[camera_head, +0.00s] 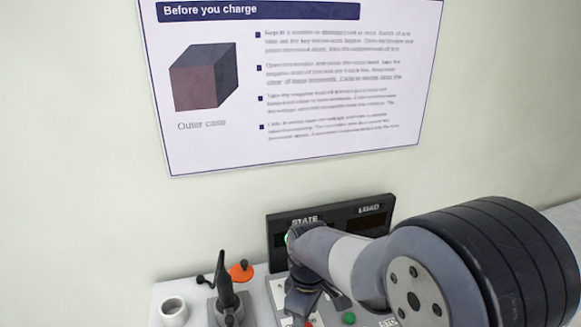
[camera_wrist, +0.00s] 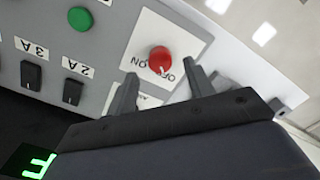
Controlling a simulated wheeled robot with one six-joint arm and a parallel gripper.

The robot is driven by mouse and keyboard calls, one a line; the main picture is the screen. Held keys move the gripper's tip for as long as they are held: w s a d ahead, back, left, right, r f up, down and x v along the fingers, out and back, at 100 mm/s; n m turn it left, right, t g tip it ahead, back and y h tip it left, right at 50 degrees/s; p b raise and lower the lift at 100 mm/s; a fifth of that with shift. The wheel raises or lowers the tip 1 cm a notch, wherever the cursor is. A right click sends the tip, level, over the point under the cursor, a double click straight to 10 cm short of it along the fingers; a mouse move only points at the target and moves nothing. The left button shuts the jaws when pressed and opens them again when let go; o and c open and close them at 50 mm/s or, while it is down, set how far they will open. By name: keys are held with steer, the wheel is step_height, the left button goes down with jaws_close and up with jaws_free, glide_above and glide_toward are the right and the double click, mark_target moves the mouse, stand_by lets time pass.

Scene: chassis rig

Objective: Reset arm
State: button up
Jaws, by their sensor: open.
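My arm reaches in from the right in the head view. My gripper (camera_head: 302,300) is over the control panel at the bottom of that view, partly hidden by my own arm. In the wrist view my gripper (camera_wrist: 160,92) is open, its two fingers apart. A red knob (camera_wrist: 160,60) on a white plate marked ON and OFF shows between and just beyond the fingertips. I cannot tell whether the fingers touch it. The grey panel (camera_wrist: 105,60) also carries a green button (camera_wrist: 80,19) and black switches (camera_wrist: 31,75) labelled 3A and 2A.
A dark display box (camera_head: 277,222) marked STATE and LOAD stands behind the panel. To the left are a white cup (camera_head: 174,312), a black upright tool (camera_head: 226,285) and an orange object (camera_head: 240,271). A "Before you charge" poster (camera_head: 300,158) hangs on the wall.

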mark_target(306, 326)
step_height(306, 326, up, 7)
step_height(306, 326, down, 10)
steer(key=shift+s+f, duration=0.1)
steer(key=shift+f, duration=0.1)
steer(key=shift+r+m, duration=0.15)
steer(key=shift+m, duration=1.05)
steer(key=m, duration=1.5)
steer(key=shift+m, duration=0.3)
steer(key=shift+r, duration=1.15)
